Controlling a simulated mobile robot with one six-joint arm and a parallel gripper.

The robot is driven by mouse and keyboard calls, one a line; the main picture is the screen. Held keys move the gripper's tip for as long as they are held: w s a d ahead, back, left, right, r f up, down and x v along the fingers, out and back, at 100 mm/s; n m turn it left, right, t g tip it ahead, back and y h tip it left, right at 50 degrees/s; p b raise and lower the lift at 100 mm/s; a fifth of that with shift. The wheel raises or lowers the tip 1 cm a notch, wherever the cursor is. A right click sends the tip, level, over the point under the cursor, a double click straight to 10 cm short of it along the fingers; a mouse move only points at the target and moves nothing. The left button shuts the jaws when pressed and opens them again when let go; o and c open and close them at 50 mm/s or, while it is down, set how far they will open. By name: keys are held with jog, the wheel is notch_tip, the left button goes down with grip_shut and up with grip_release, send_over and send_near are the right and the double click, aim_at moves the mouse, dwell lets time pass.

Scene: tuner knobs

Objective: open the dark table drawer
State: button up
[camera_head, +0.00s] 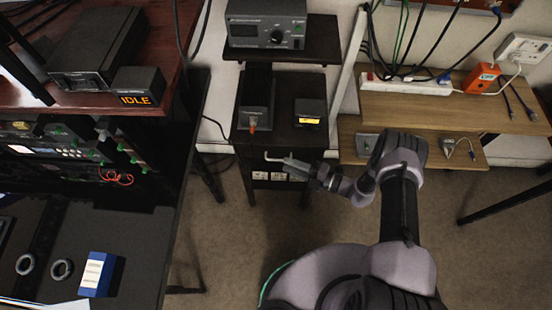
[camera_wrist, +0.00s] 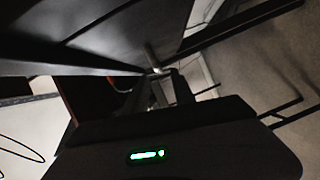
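The dark table (camera_head: 284,84) stands at the middle back in the head view, with its dark drawer front below the top. A pale metal bar handle (camera_head: 274,156) sticks out from this front. The handle also shows as a short pale bar in the wrist view (camera_wrist: 152,56). My gripper (camera_head: 291,163) is at the right end of the handle, very close to it or touching. In the wrist view my gripper's fingers (camera_wrist: 168,84) reach up to the handle, but the picture is dark and I cannot tell whether they are closed on it.
A black device (camera_head: 257,108) and a small box with a yellow display (camera_head: 309,112) stand on the dark table. A grey instrument (camera_head: 266,24) sits on a shelf behind. A wooden bench (camera_head: 440,108) with cables is at right, a black rack (camera_head: 85,165) at left. Floor (camera_head: 240,230) in front is clear.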

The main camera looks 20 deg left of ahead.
aim_at(275, 160)
jog(key=a, duration=0.4)
jog(key=w+a, duration=0.1)
jog(key=a, duration=0.1)
jog(key=shift+a+f+b, duration=0.1)
jog(key=shift+f+b, duration=0.15)
jog(key=shift+b, duration=0.15)
grip_shut()
dwell(0.9)
